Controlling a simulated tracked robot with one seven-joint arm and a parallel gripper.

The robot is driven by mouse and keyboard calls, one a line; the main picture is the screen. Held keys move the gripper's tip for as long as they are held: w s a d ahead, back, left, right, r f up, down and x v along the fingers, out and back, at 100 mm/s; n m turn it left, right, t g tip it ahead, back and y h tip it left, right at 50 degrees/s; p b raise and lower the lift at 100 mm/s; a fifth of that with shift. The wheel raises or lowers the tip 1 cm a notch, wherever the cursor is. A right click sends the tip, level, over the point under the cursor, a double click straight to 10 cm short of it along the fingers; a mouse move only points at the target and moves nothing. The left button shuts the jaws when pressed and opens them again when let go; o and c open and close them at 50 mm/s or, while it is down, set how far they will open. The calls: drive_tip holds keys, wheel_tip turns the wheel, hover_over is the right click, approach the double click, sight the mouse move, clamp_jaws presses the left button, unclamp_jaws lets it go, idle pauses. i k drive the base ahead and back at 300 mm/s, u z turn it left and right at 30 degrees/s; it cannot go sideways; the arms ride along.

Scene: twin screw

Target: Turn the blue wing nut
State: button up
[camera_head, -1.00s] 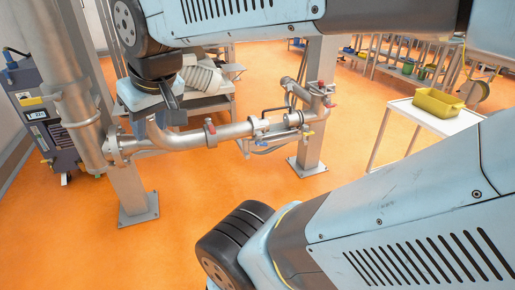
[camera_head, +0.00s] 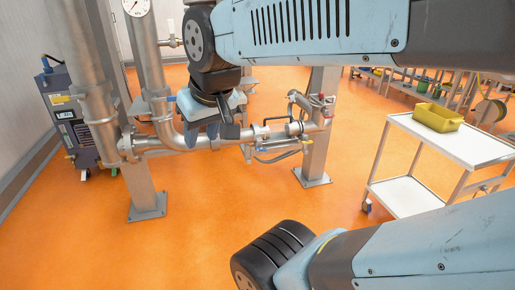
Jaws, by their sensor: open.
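My gripper (camera_head: 222,131) points down in front of the horizontal steel pipe (camera_head: 255,132), near its left part. Its jaws are apart and nothing shows between them. A small blue part (camera_head: 265,149) sits low on the pipework to the right of my gripper. Another small blue part (camera_head: 171,99) shows on the upright pipe to the left of my gripper. Both are too small to tell which is the wing nut. My gripper and wrist hide part of the pipe behind them. Whether a finger touches the pipe cannot be told.
Steel posts (camera_head: 145,190) carry the pipework. A pressure gauge (camera_head: 137,6) tops the upright pipe. A white cart (camera_head: 455,140) with a yellow bin (camera_head: 438,117) stands at the right. A dark pump unit (camera_head: 72,115) stands at the left. The orange floor (camera_head: 200,245) in front is clear.

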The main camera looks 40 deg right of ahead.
sight(260, 148)
drive_tip(key=z, duration=0.35)
drive_tip(key=i, duration=1)
